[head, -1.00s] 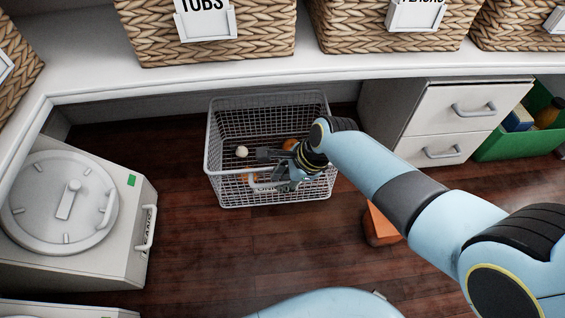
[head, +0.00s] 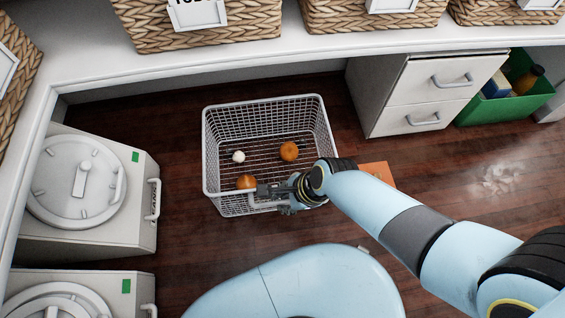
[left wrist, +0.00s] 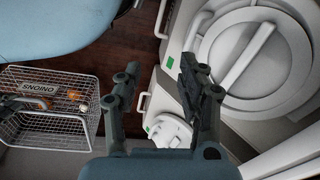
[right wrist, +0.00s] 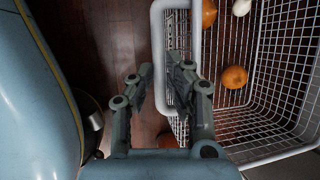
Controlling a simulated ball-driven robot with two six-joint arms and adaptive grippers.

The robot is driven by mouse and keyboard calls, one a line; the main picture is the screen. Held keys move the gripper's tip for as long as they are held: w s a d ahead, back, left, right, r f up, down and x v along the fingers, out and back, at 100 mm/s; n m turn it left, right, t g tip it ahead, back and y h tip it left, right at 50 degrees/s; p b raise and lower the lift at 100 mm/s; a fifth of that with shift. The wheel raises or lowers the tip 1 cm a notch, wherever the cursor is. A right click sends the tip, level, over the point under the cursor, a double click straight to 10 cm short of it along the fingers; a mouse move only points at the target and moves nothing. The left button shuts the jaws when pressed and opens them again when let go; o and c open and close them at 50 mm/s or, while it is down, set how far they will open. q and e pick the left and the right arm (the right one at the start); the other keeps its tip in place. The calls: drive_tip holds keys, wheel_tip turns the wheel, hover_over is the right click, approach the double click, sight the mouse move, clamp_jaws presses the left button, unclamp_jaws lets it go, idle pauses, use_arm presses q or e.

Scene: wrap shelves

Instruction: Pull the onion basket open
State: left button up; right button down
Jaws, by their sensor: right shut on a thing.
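The onion basket (head: 209,160) is a white wire basket on the dark floor, clear of the shelf edge in the head view. Two orange-brown onions (head: 289,151) and a white one (head: 238,156) lie inside. Its label reads ONIONS in the left wrist view (left wrist: 43,87). My right gripper (head: 262,190) is shut on the basket's white front handle, which passes between the fingers in the right wrist view (right wrist: 160,72). My left gripper (left wrist: 157,72) is open and empty; it shows only in its own wrist view, near the white round-lidded units.
White units with round lids (head: 142,228) stand at left. A white drawer cabinet (head: 403,100) and a green crate (head: 500,107) stand at right. An orange object (head: 379,170) lies partly behind my right arm. Woven baskets (head: 205,27) line the shelf above.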

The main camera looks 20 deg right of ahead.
drive_tip(key=shift+s, duration=0.1)
drive_tip(key=c, duration=1.6)
unclamp_jaws()
drive_tip(key=v, duration=1.2)
